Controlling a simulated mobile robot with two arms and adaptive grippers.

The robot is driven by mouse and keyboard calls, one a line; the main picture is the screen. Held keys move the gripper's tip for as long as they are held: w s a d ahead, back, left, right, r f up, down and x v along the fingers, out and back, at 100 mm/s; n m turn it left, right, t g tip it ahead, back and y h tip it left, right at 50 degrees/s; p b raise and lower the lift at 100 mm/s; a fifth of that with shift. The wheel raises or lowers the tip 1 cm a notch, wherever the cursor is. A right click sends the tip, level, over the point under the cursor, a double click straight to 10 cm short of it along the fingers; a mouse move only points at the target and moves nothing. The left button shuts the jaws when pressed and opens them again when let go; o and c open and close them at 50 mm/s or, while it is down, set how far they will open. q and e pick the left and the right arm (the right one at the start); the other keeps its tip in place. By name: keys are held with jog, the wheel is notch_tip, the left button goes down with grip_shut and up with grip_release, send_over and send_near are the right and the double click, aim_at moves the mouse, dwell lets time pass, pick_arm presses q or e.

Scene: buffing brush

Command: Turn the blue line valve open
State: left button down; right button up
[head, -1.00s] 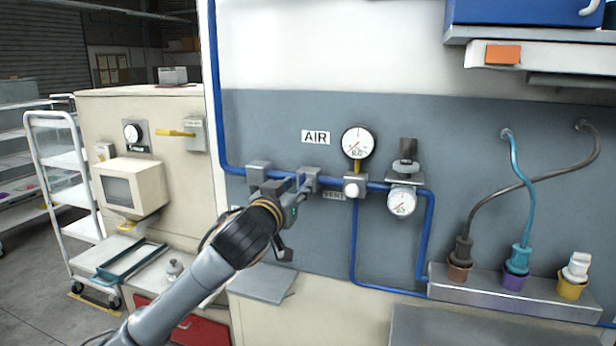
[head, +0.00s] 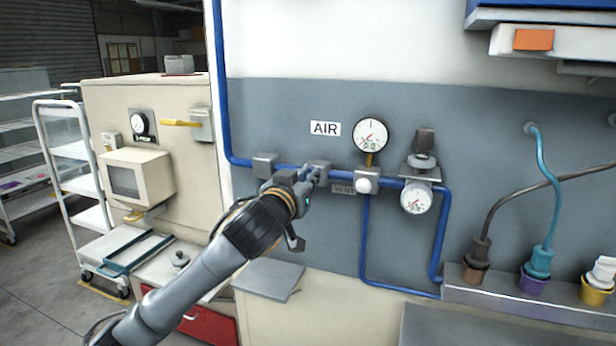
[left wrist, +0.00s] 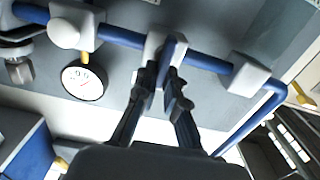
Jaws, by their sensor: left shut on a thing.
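The blue line (head: 240,160) runs down and then across the grey wall panel under the AIR sign. Its valve (head: 318,170) is a grey block on the pipe, partly hidden by my left gripper. In the left wrist view, a dark blue handle (left wrist: 174,50) stands out from the valve block (left wrist: 153,46) and appears to lie across the pipe. My left gripper (head: 310,178) reaches the valve from the lower left. Its fingers (left wrist: 162,80) are shut on the handle, one on each side. My right gripper is in neither view.
A pressure gauge (head: 370,135) and a white knob (head: 367,185) sit just right of the valve, with a regulator (head: 420,180) beyond. A pipe bracket (head: 264,165) is close on the left. A yellow lever (head: 180,123) is on the beige cabinet further left.

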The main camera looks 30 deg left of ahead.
pick_arm(q)
jog(key=shift+n, duration=0.3)
jog(key=shift+s+a+f+n+p, duration=0.1)
jog(key=shift+a+f+n+p, duration=0.15)
jog(key=shift+n+p, duration=2)
jog(key=shift+a+f+n+p, duration=0.2)
jog(key=shift+n+p, duration=0.65)
jog(key=shift+n, duration=2.75)
jog(key=shift+s+a+f+n+p, duration=0.1)
jog(key=shift+a+f+n+p, duration=0.15)
jog(key=shift+n+p, duration=2)
jog(key=shift+n+b, duration=0.7)
jog(key=c, duration=1.4)
grip_release()
jog(key=shift+w, duration=0.2)
